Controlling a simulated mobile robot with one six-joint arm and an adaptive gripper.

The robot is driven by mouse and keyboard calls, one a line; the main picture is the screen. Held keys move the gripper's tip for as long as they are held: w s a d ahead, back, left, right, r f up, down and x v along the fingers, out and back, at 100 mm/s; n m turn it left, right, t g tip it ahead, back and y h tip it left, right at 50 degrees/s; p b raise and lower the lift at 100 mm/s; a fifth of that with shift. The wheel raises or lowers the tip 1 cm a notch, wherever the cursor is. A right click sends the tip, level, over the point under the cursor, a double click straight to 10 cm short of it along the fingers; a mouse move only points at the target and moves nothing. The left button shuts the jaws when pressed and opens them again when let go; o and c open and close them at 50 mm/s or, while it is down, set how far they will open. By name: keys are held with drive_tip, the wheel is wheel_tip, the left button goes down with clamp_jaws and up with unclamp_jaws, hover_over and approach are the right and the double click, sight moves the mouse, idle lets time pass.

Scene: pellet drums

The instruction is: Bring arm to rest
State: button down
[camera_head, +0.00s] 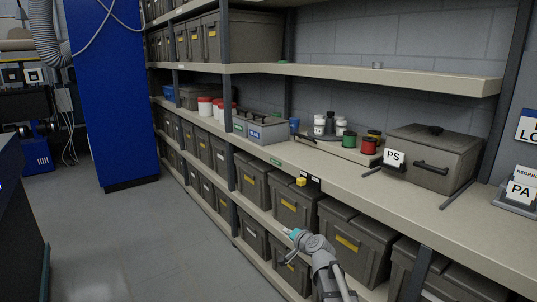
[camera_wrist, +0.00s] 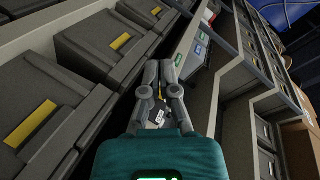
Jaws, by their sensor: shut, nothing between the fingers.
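My arm reaches up from the bottom of the head view, in front of the lower shelf with its grey lidded bins. My gripper (camera_head: 292,234) is small there and its fingers are hard to make out. In the wrist view my gripper (camera_wrist: 158,92) shows from behind its teal body, with both fingers close together, shut and empty. Beyond the fingertips lie the shelf edge and bins, apart from the gripper.
Grey bins (camera_head: 294,203) with yellow labels fill the lower shelves close to my arm. The worktop (camera_head: 440,208) carries a grey box (camera_head: 434,158) with a PS sign, spools and jars. A blue cabinet (camera_head: 112,95) stands at the back left. The floor (camera_head: 150,245) at left is clear.

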drive_tip(key=s+d+f+n+g+h, duration=0.2)
drive_tip(key=s+d+f+g, duration=0.15)
drive_tip(key=s, duration=0.55)
drive_tip(key=s+d+f+n+g+h+p, duration=0.1)
drive_tip(key=s+d+f+n+g+h, duration=0.25)
drive_tip(key=s, duration=0.55)
drive_tip(key=s+d+f+n+g+h, duration=0.1)
drive_tip(key=s+d+f+g, duration=0.2)
drive_tip(key=s+f+g, duration=0.45)
wheel_tip(320, 180, up, 23)
drive_tip(key=s+t+p, duration=0.1)
drive_tip(key=p, duration=1.9)
drive_tip(key=shift+t, duration=0.35)
drive_tip(key=shift+s+f+m, duration=0.1)
drive_tip(key=shift+m, duration=0.15)
